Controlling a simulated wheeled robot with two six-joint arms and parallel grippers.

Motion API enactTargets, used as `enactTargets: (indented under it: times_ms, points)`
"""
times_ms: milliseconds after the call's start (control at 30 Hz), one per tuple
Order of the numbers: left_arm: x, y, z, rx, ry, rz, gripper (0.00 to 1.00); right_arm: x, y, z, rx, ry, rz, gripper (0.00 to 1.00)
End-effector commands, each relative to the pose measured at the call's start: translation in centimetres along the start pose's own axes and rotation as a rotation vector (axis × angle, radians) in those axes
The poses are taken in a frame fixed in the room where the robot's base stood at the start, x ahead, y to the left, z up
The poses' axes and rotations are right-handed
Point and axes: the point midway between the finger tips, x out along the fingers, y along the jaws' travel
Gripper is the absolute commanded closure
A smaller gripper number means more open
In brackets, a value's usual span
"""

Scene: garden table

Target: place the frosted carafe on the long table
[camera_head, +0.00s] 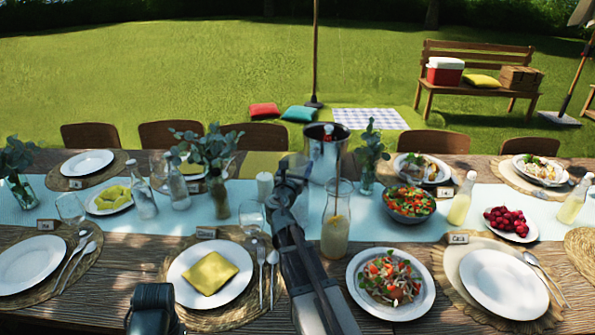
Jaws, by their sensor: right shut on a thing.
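My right gripper (291,176) reaches over the middle of the long table (375,240), its arm rising from the bottom edge. It is shut on a pale, translucent thing that looks like the frosted carafe (313,200). The gripper and arm hide much of it, and I cannot tell whether its base touches the table. A clear carafe with a yellow drink (336,232) stands just to its right. My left gripper (154,308) shows only as a dark shape at the bottom edge, and its jaws cannot be made out.
A metal bucket (327,150) stands just behind. Leafy vases (218,190), bottles (144,198) and a candle (265,186) crowd the left of the runner. A salad bowl (409,204) and a salad plate (390,286) are at right. Little free room shows near the gripper.

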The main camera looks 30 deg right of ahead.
Motion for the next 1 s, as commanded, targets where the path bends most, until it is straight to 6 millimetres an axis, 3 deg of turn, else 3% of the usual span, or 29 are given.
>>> enactTargets:
  times_ms: [300, 333, 400, 733, 1000]
  points:
    - [0.3, 0.0, 0.0, 0.000, 0.000, 0.000, 0.50, 0.0, 0.0, -0.2, -0.001, -0.001, 0.000, 1.00]
    - [0.2, 0.0, 0.0, 0.000, 0.000, 0.000, 0.50, 0.0, 0.0, -0.2, 0.000, 0.000, 0.000, 0.12]
    - [0.1, 0.0, 0.0, 0.000, 0.000, 0.000, 0.50, 0.0, 0.0, -0.1, 0.000, 0.000, 0.000, 0.00]
    - [-0.3, 0.0, 0.0, 0.000, 0.000, 0.000, 0.50, -0.2, 0.0, 0.3, 0.000, 0.000, 0.000, 0.00]
    - [-0.1, 0.0, 0.0, 0.000, 0.000, 0.000, 0.50, -5.6, -0.2, 0.1, 0.000, 0.000, 0.003, 0.00]
